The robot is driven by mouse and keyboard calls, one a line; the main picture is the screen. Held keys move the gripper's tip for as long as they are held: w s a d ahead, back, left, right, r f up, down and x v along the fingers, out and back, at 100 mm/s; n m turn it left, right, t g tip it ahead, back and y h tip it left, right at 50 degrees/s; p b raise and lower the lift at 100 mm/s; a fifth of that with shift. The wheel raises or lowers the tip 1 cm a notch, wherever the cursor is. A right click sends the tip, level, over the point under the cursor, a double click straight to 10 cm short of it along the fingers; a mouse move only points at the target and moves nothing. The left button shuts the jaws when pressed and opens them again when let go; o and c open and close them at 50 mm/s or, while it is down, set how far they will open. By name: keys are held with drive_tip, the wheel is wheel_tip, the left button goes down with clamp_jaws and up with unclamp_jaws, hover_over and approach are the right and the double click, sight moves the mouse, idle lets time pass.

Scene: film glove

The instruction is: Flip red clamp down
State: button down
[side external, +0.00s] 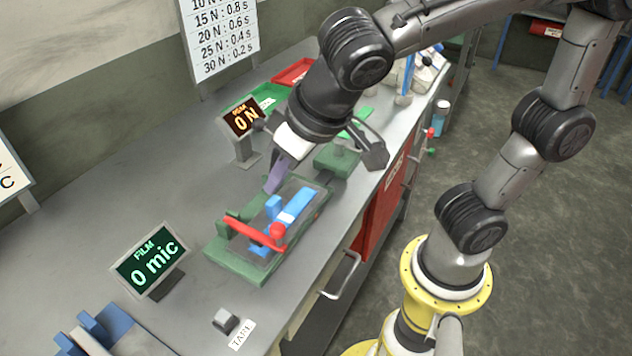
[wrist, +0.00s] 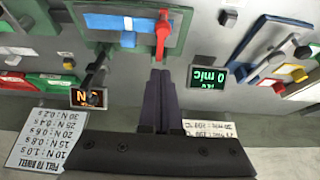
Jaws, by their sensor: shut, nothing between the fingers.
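The red clamp (side external: 252,235) is a red bar with a round knob, at the near end of a green fixture (side external: 236,264) on the bench. It runs across above a blue strip (side external: 296,207); I cannot tell whether it touches it. In the wrist view the red clamp (wrist: 162,40) is at the top, just beyond my fingertips, beside the blue strip (wrist: 125,22). My gripper (side external: 270,188) has dark purple fingers, shut and empty, near the fixture's far left edge, apart from the clamp. The fingers (wrist: 160,74) also show together in the wrist view.
A film display (side external: 152,262) reading 0 mic stands left of the fixture, and a peak display (side external: 243,118) reading 0 N stands behind. A small grey block (side external: 225,320) lies in front. Red and green trays (side external: 293,72) are at the back. Bare bench lies left of the fixture.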

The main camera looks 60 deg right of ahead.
drive_tip(key=s+r, duration=0.1)
drive_tip(key=s, duration=0.6)
drive_tip(key=shift+r, duration=0.35)
drive_tip(key=shift+w, duration=0.1)
drive_tip(key=s+d+f, duration=0.1)
drive_tip(key=d, duration=0.6)
drive_tip(key=s+d+f, duration=0.1)
drive_tip(key=d+f, duration=0.1)
drive_tip(key=d, duration=0.6)
drive_tip(key=shift+s+f, duration=0.25)
drive_tip(key=shift+s, duration=0.15)
